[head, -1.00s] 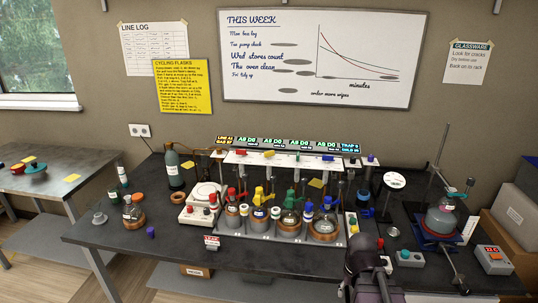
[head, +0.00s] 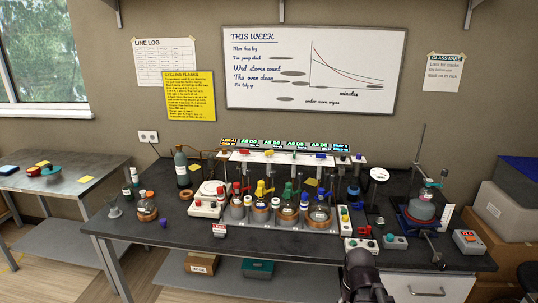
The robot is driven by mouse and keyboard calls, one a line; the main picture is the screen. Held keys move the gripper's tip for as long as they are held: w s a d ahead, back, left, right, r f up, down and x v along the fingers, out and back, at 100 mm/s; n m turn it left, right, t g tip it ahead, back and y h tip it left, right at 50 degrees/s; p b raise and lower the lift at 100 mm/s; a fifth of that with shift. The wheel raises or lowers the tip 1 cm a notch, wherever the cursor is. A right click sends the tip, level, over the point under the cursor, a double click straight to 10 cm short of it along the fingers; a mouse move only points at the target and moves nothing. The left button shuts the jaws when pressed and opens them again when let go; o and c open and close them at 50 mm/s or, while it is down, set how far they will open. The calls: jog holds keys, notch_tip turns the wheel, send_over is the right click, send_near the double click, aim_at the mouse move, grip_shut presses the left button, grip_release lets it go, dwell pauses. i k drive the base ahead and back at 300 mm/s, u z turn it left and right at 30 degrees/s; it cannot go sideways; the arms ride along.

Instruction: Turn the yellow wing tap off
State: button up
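The yellow wing tap (head: 265,188) is in the middle of the head view, on the glassware rack (head: 288,228) at the bench centre. It is second from the left in a row of coloured taps, between a red tap (head: 241,190) and a green tap (head: 289,191). Its wing angle is too small to read. A dark end part of my arm (head: 363,275) shows at the bottom, well below and right of the tap and apart from it. No fingertips can be made out, so its opening is hidden.
A blue tap (head: 305,203) and several flasks crowd the rack. A white control box (head: 208,203) stands left, and small switch boxes (head: 397,241) stand right. A heater stand with a flask (head: 421,211) is farther right. The bench's front left edge (head: 180,243) is fairly clear.

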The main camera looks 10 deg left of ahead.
aim_at(268, 153)
jog(key=u, duration=0.3)
jog(key=i, duration=1.3)
jog(key=z, duration=0.3)
